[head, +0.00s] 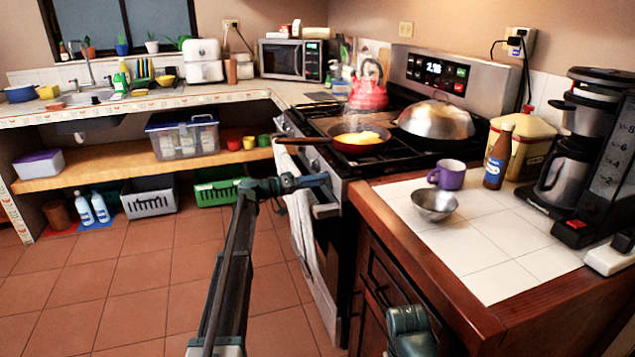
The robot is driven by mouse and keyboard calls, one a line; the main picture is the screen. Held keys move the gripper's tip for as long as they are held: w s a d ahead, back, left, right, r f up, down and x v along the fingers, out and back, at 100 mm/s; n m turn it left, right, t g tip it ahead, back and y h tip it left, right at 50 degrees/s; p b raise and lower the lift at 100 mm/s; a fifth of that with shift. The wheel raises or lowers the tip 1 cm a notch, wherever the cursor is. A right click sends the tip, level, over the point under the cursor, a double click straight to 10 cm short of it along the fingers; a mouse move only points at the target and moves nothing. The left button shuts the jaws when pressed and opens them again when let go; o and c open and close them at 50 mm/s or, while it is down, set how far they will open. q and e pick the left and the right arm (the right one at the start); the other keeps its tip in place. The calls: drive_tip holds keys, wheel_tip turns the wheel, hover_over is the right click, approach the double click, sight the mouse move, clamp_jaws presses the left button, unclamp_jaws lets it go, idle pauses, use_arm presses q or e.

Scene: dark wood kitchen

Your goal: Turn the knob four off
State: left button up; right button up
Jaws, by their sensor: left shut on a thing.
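The stove (345,185) stands right of centre, with its knobs along the front edge. My left gripper (322,180) reaches in from the bottom left and is shut on a stove knob at the near end of that edge. The gripper mostly hides this knob, so I cannot read its setting or tell its number. More knobs (284,126) show farther along the front, partly behind the pan handle. Part of my right arm shows at the bottom, but its gripper is not in view.
A pan with yellow food (358,138) sits on the stove, its handle (303,141) sticking out over the front edge. A red kettle (368,92) and a domed lid (436,119) are behind. A purple mug (449,175) and metal bowl (434,205) stand on the right counter.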

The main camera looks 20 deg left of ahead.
use_arm(q)
drive_tip(key=shift+f+m, duration=0.1)
drive_tip(key=shift+m, duration=0.5)
drive_tip(key=o, duration=1.4)
drive_tip(key=v, duration=1.4)
drive_tip(key=shift+d, duration=0.1)
drive_tip(key=x, duration=1.4)
